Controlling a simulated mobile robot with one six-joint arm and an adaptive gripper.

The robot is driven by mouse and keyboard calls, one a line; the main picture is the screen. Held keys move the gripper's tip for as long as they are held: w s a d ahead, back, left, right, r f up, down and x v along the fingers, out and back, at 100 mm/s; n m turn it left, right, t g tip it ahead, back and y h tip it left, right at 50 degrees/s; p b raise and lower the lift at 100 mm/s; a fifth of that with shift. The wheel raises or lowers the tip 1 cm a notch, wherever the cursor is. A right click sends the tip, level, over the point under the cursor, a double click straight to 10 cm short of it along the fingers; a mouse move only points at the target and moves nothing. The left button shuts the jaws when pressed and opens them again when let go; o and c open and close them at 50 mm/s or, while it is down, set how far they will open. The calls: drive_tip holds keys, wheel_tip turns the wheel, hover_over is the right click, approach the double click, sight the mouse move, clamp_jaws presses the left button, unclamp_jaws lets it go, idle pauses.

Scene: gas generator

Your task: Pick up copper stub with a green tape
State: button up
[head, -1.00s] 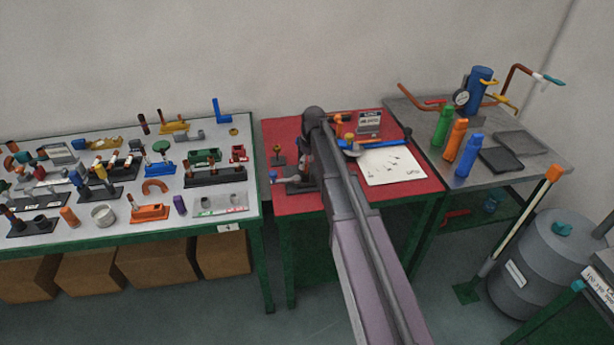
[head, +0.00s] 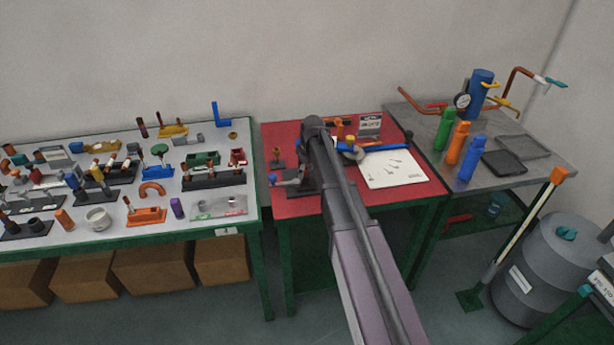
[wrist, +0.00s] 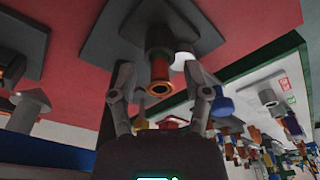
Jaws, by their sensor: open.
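In the wrist view, a copper stub (wrist: 159,74) with a dark greenish band above its open end points toward the camera from a dark square base. My gripper (wrist: 158,82) is open, one finger on each side of the stub, with visible gaps to both fingers. Whether the stub is fully between the fingertips in depth is unclear. In the head view, my arm covers the gripper and most of this spot on the red table (head: 405,202).
A white sheet (head: 393,169), a blue-handled tool (head: 385,147) and a small sign (head: 369,124) lie or stand right of my arm. Another dark base (wrist: 22,45) is at the wrist view's left. The left table (head: 110,232) is crowded with parts. Three bottles stand on the right table.

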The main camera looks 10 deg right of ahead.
sight(306, 169)
drive_tip(key=shift+c, duration=0.2)
clamp_jaws()
drive_tip(key=shift+r, duration=0.15)
wheel_tip(306, 169, up, 18)
drive_tip(key=p, duration=1.8)
drive_tip(key=shift+f, duration=0.25)
wheel_tip(306, 169, down, 3)
drive_tip(key=b, duration=0.3)
drive_tip(key=shift+r, duration=0.2)
